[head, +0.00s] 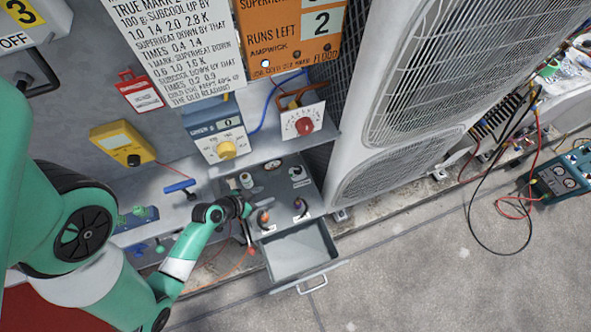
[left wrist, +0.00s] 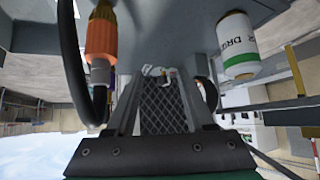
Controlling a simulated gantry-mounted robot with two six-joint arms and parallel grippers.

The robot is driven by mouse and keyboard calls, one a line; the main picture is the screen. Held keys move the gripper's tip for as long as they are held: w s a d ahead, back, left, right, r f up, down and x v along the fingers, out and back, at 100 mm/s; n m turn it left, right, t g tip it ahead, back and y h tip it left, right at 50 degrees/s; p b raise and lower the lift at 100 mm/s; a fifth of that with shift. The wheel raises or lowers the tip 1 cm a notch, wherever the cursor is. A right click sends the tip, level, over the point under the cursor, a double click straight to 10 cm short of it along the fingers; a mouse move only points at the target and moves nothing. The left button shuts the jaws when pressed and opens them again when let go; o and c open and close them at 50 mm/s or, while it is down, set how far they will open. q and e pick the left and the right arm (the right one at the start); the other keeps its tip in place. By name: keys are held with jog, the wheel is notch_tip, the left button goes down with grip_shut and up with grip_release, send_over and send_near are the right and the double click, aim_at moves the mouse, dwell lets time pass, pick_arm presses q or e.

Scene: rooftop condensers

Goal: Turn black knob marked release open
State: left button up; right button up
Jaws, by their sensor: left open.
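I cannot make out a black knob marked release in either view; no label with that word is readable. In the head view my left gripper (head: 246,208) is at the front left of a grey tray, beside small orange-and-dark handles (head: 264,220). In the left wrist view its two fingers (left wrist: 160,95) stand apart, with a dark mesh surface and a small metal clasp (left wrist: 158,72) showing between them. I cannot tell whether the fingers touch anything. An orange fitting (left wrist: 101,38) is left of the fingers and a white labelled canister (left wrist: 237,45) is right. My right gripper is out of view.
An open drawer (head: 328,262) juts out below the tray. A gauge box with a red knob (head: 304,126), a meter with a yellow knob (head: 226,150) and a yellow box (head: 121,146) stand behind. A large fan unit (head: 405,150) blocks the right. Grey floor is clear in front.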

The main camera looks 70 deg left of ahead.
pick_arm(q)
jog(key=shift+w+a, duration=0.35)
jog(key=shift+w, duration=0.2)
jog(key=b, duration=0.1)
send_near(297, 170)
jog(key=f, duration=0.1)
jog(key=w+f, duration=0.1)
jog(key=shift+w+a+f, duration=0.2)
jog(key=shift+a+f, duration=0.15)
jog(key=shift+f, duration=0.05)
jog(key=b+x, duration=0.2)
jog(key=x, duration=0.3)
jog(key=shift+w+a+r+b, duration=0.15)
jog(key=shift+w+a+b, duration=0.05)
jog(key=shift+w+b, duration=0.2)
jog(key=shift+w, duration=0.2)
grip_shut()
